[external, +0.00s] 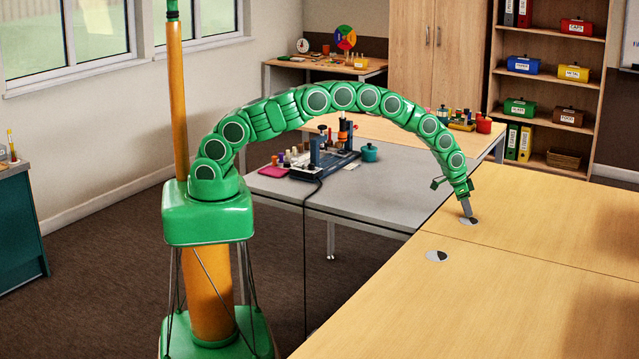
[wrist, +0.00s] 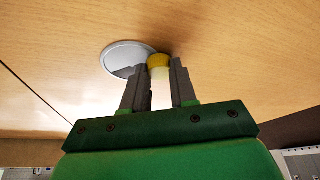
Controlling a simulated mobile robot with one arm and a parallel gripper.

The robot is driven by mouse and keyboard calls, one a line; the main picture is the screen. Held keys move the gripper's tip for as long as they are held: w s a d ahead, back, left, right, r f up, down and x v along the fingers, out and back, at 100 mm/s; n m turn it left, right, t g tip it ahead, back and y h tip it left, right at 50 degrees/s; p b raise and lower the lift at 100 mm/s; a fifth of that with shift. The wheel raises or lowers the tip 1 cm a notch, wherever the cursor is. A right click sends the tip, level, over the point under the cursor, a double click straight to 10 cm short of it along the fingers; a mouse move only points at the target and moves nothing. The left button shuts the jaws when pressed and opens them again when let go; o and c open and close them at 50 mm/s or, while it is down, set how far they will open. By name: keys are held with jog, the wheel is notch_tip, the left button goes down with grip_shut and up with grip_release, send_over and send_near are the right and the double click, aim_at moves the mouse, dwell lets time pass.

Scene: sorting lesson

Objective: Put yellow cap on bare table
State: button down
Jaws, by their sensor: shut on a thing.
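In the wrist view the yellow cap (wrist: 158,61) is between the two grey fingertips of my gripper (wrist: 160,75), which is shut on it. The cap is at the right edge of a round silver-grey disc on the wooden table (wrist: 230,40). I cannot tell whether the cap touches the table. In the external view my gripper (external: 468,213) points down at the table, at the far disc (external: 473,222); the cap is too small or hidden to make out there.
A second grey-and-dark disc (external: 438,256) lies nearer on the wooden table. The rest of that tabletop (external: 500,300) is clear. A grey table (external: 370,205) to the left holds a dark-based device (external: 325,165), a teal pot (external: 370,152) and a pink pad (external: 273,171).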

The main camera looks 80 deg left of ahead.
jog(key=shift+f, duration=0.25)
jog(key=c, duration=0.9)
grip_release()
jog(key=shift+v, duration=1.3)
jog(key=v, duration=0.9)
jog(key=shift+r, duration=0.35)
jog(key=shift+s, duration=0.1)
